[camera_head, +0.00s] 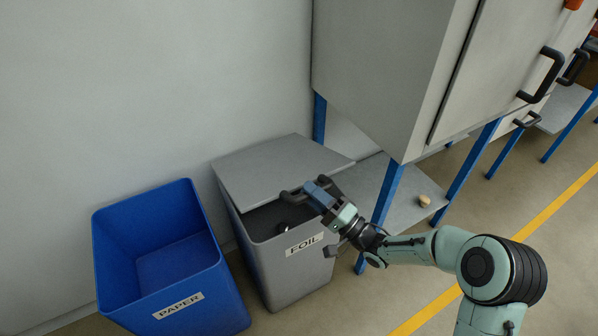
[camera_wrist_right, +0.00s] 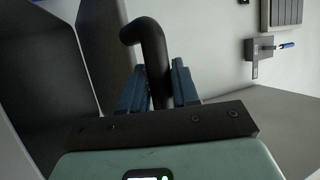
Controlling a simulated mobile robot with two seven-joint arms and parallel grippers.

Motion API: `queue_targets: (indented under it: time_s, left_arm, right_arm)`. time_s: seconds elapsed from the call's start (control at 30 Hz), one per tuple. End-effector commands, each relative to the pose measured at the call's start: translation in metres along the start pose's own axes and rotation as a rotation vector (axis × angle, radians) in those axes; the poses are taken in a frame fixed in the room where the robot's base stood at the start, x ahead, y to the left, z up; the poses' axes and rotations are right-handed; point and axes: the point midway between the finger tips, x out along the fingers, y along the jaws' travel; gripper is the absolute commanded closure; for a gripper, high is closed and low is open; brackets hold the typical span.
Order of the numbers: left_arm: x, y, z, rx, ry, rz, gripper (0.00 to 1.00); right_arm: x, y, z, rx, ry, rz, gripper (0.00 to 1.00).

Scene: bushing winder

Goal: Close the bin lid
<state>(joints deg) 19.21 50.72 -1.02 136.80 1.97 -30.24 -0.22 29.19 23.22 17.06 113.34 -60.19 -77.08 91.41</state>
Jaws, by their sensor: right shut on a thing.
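The grey bin (camera_head: 285,279) labelled FOIL stands left of the cabinet. Its grey lid (camera_head: 265,167) covers the rear part of the opening, and the front part is open, showing the dark inside. A black handle (camera_head: 289,196) sits at the lid's front edge; it also shows in the wrist view as a bent black bar (camera_wrist_right: 153,55). My right gripper (camera_head: 316,191) has its blue fingers shut around this handle, one on each side in the wrist view (camera_wrist_right: 158,85). My left gripper is not in view.
An open blue bin (camera_head: 204,296) labelled PAPER stands to the left of the grey bin. A grey cabinet (camera_head: 385,65) on blue legs (camera_head: 387,195) rises behind and to the right. A small tan object (camera_head: 424,200) lies on its low shelf (camera_head: 357,188). A yellow line (camera_head: 558,206) crosses the floor.

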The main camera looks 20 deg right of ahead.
Motion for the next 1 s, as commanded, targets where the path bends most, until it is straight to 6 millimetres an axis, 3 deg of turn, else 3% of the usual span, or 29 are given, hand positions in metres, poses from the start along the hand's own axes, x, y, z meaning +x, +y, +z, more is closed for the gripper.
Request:
queue_targets:
  time_s: [0.03,0.1,0.43,0.73,0.93,0.97,1.0]
  left_arm:
    - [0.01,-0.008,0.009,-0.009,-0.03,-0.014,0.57]
    - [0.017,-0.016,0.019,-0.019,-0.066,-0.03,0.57]
    - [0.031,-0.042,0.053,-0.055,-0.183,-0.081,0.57]
    - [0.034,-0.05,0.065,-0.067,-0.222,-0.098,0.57]
    - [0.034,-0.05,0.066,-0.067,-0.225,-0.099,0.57]
    - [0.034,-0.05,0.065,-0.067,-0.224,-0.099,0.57]
    - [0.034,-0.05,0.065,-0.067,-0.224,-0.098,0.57]
  right_arm:
    - [-0.01,0.021,0.004,0.011,0.0,0.01,1.0]
    - [-0.021,0.039,0.009,0.012,-0.001,0.01,1.0]
    - [-0.054,0.108,0.022,-0.049,0.0,-0.131,1.0]
    - [-0.066,0.14,0.027,-0.09,0.001,-0.217,1.0]
    - [-0.066,0.14,0.026,-0.096,0.001,-0.225,1.0]
    - [-0.066,0.14,0.026,-0.096,0.001,-0.225,0.64]
    - [-0.065,0.14,0.026,-0.096,0.001,-0.225,0.51]
